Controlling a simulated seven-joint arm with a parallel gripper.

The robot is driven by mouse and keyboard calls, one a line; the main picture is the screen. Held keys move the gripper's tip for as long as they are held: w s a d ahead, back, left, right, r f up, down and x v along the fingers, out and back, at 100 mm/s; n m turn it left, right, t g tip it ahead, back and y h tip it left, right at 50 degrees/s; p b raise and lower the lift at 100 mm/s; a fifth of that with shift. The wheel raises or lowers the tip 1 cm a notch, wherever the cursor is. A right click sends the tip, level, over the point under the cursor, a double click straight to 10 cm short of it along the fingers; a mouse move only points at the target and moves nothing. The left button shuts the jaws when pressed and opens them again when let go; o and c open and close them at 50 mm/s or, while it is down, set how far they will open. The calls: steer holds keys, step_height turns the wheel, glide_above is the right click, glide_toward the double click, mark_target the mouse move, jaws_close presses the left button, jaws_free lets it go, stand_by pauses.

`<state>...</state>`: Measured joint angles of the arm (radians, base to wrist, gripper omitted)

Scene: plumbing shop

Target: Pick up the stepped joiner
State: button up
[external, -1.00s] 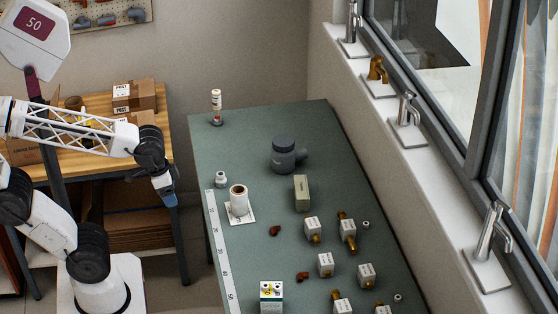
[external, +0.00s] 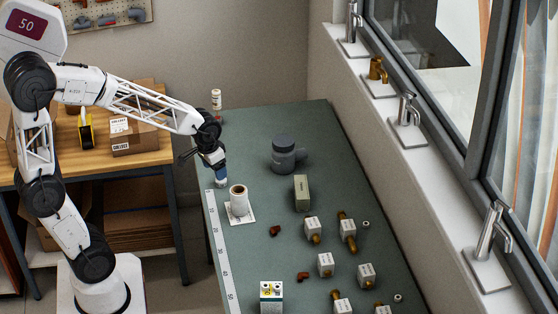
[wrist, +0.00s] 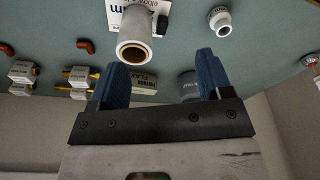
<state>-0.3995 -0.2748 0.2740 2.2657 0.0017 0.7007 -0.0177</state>
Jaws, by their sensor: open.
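A small white fitting with a wide ring and narrower neck, which looks like the stepped joiner (wrist: 220,21), lies at the top right of the wrist view, beyond my right fingertip. In the external view the joiner (external: 221,184) is at the table's left edge, mostly hidden by my gripper (external: 220,174). In the wrist view my gripper (wrist: 160,72) is open, with blue fingers and nothing held between them. It is above the table beside the joiner; I cannot tell the exact height.
A white pipe piece (external: 238,201) stands on a card close by, and also shows in the wrist view (wrist: 135,38). A dark grey fitting (external: 284,154), a green-grey box (external: 302,193) and a white bottle (external: 216,99) stand farther off. Several boxed brass parts fill the right front.

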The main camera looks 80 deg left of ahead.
steer(key=a+f, duration=0.2)
steer(key=a, duration=0.2)
steer(key=w+a+f+n, duration=0.1)
steer(key=a+f, duration=0.2)
steer(key=a, duration=0.1)
steer(key=w+a+f+n, duration=0.1)
steer(key=a+f, duration=0.2)
steer(key=a, duration=0.2)
steer(key=shift+w+a+f, duration=0.1)
steer(key=shift+w+f, duration=0.05)
steer(key=shift+w, duration=0.05)
steer(key=shift+w+a+f, duration=0.1)
steer(key=shift+w+f, duration=0.05)
steer(key=shift+f, duration=1.1)
steer(key=shift+f, duration=0.15)
steer(key=shift+w+a+f, duration=0.1)
steer(key=shift+w+f, duration=0.05)
steer(key=shift+f, duration=1.1)
steer(key=shift+w+a+f, duration=0.1)
steer(key=shift+w+f, duration=0.05)
steer(key=shift+f, duration=1.05)
steer(key=c, duration=1)
steer(key=shift+o, duration=0.2)
